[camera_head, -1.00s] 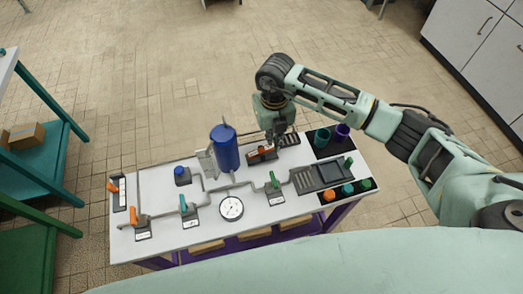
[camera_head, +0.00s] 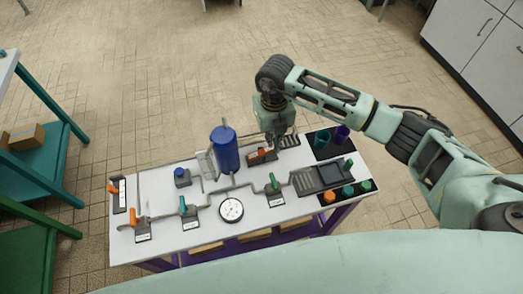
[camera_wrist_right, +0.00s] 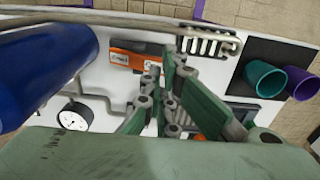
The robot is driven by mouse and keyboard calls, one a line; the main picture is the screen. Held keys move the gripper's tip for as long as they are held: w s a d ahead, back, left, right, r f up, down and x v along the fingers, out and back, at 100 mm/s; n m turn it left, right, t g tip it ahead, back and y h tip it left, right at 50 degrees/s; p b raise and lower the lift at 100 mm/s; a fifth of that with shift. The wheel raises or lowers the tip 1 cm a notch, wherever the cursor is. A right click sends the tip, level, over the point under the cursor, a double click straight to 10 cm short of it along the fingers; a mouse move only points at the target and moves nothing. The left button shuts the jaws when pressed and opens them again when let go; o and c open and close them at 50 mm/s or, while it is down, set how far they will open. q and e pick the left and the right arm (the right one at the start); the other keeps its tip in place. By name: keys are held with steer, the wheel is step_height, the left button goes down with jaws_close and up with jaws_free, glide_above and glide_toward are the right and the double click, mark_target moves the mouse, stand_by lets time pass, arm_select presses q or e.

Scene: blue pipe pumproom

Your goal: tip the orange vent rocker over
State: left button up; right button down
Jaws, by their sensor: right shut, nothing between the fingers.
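The orange vent rocker (camera_head: 262,155) sits on a dark base on the white bench top, just right of the blue tank. My left gripper is not in view.
The blue tank (camera_head: 225,148) stands close left of the rocker. A grey coil (camera_head: 289,141) lies behind the gripper. Teal and purple cups (camera_head: 342,132) stand at the right. A round gauge (camera_head: 231,210) and green-handled valves (camera_head: 275,183) are nearer the front.

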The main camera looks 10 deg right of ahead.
mark_target(271, 148)
steer(key=shift+f, duration=0.1)
steer(key=shift+f+b, duration=1.55)
steer(key=shift+f, duration=0.35)
steer(key=shift+r+p, duration=2.65)
steer(key=shift+r, duration=1.7)
